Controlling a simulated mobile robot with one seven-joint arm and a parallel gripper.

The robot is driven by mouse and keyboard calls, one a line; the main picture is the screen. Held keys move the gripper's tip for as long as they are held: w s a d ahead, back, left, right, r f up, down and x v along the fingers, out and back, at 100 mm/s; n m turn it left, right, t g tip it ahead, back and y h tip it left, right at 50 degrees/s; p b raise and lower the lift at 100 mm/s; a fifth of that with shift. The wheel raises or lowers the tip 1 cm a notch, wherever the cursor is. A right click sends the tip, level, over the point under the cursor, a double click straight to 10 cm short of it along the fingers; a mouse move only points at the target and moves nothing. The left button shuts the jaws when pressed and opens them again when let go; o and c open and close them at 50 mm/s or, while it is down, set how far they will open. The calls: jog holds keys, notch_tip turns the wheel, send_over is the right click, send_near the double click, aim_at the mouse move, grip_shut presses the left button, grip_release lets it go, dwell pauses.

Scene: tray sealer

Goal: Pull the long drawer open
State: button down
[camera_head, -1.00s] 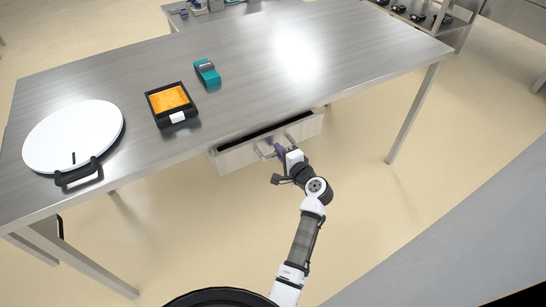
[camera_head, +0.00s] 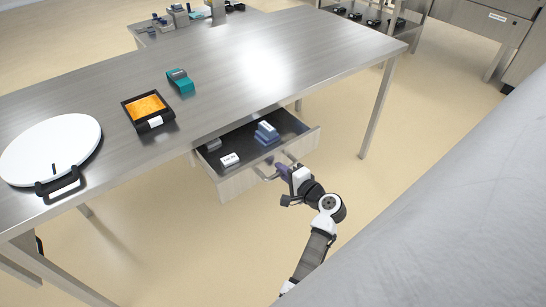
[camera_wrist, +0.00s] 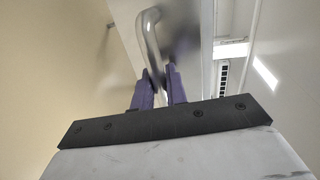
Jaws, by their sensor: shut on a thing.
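The long drawer (camera_head: 237,181) hangs under the front edge of the steel table and stands well open. Inside it lie blue packs (camera_head: 266,133), a white labelled block (camera_head: 230,160) and a grey item at the left end. My gripper (camera_head: 281,172) is at the drawer's front, shut on its bar handle (camera_head: 266,176). In the wrist view the purple fingers (camera_wrist: 160,88) close around the curved metal handle (camera_wrist: 150,35). The drawer front also shows in the wrist view (camera_wrist: 185,40).
On the steel table (camera_head: 215,105) are a round white board (camera_head: 50,145) with a black handle, a black tray (camera_head: 148,122) with orange contents and a teal tape dispenser (camera_head: 181,82). Table legs (camera_head: 380,105) stand at the sides. The floor before the drawer is clear.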

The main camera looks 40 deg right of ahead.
jog(key=s, duration=0.7)
jog(key=c, duration=1.5)
grip_release()
jog(key=s+r, duration=0.1)
jog(key=s, duration=0.3)
jog(key=s+b, duration=0.1)
jog(key=s, duration=0.4)
jog(key=s+r+b, duration=0.1)
jog(key=s, duration=0.3)
jog(key=shift+s+r, duration=0.25)
jog(key=shift+r, duration=0.1)
